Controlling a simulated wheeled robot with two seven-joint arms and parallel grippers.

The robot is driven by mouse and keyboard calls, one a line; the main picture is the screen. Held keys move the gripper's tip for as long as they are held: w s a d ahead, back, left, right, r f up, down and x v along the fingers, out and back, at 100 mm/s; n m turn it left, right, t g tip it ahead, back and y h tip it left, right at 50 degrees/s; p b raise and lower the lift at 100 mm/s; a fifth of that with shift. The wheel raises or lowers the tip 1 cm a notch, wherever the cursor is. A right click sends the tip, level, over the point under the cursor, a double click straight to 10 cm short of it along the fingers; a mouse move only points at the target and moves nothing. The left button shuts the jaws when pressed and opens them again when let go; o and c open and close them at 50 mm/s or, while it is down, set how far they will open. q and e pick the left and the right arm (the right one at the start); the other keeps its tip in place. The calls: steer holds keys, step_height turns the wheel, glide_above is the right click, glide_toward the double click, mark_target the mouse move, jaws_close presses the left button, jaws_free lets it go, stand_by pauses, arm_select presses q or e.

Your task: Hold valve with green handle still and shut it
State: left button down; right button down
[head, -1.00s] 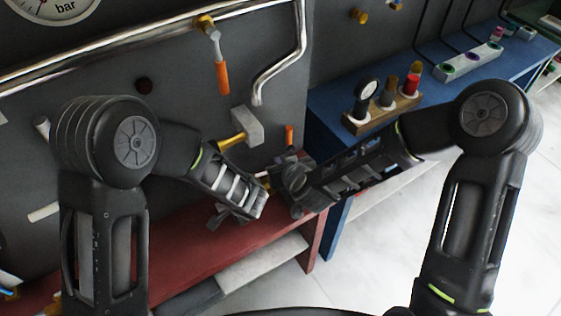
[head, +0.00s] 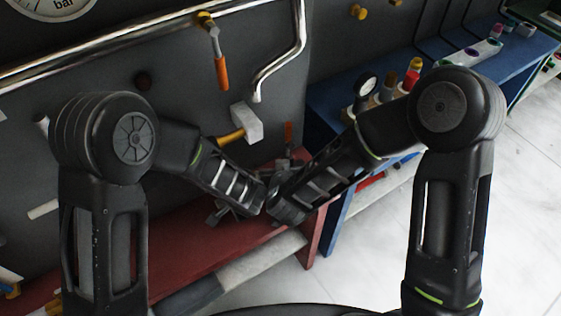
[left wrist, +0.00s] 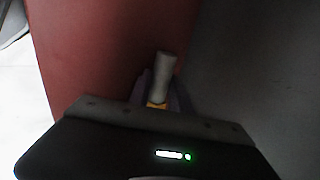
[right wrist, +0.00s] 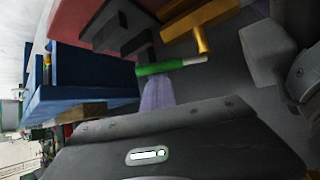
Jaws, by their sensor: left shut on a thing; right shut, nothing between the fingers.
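The green handle (right wrist: 165,67) of the valve shows in the right wrist view as a thin green bar with a pale tip, below a yellow metal pipe piece (right wrist: 187,25). My right gripper (right wrist: 158,94) is shut and empty, its fingertips just beside the handle; I cannot tell whether they touch it. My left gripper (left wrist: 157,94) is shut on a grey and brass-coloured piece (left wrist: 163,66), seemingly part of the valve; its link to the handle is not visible.
A grey block (head: 246,121) on a yellow bar juts from the dark wall panel. Orange handles (head: 222,72) hang nearby. The red bench (head: 190,242) lies below. A blue bench (head: 325,95) with a gauge and coloured bottles stands to the right. White floor is clear at the right.

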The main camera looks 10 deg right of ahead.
steer(key=shift+w+a, duration=0.15)
steer(key=shift+w, duration=0.5)
steer(key=shift+s, duration=0.1)
